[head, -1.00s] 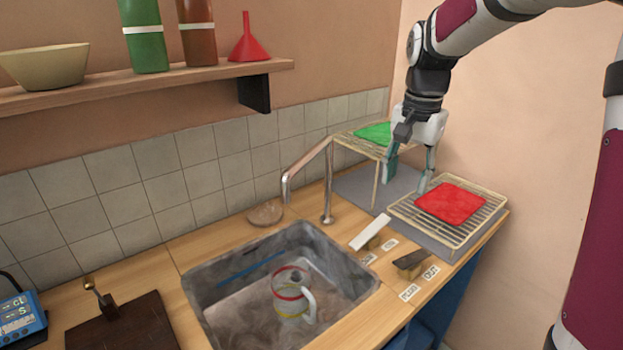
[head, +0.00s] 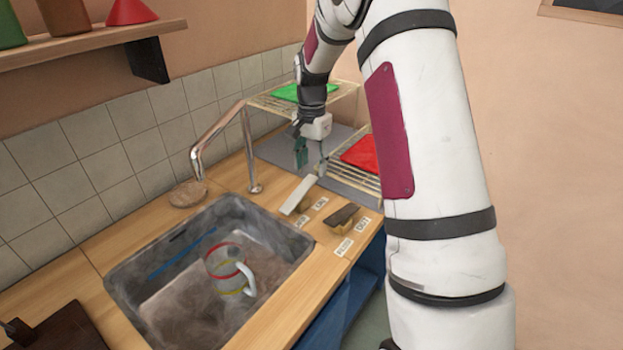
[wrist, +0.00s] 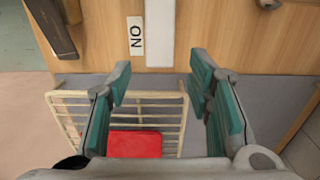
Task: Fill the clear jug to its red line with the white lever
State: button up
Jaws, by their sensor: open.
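The clear jug (head: 226,264) stands upright in the sink under the faucet, with a white handle, a red band near its top and a yellow band near its base. The white lever (head: 299,195) sticks up at a slant from the counter right of the sink. It also shows in the wrist view (wrist: 160,32), beyond my fingertips. My gripper (head: 312,172) is open and empty, just behind the white lever and apart from it. In the wrist view my two teal-padded fingers (wrist: 163,80) stand wide apart, with the lever's line between them.
A dark lever (head: 343,215) stands right of the white one, with labels beside both. A wire rack with a red cloth (head: 361,153) and a raised rack with a green cloth (head: 304,92) stand behind. The faucet (head: 250,150) rises behind the sink (head: 135,275).

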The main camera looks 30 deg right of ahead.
aim_at(312, 177)
jog(key=shift+f, duration=2.8)
jog(key=shift+c, duration=0.3)
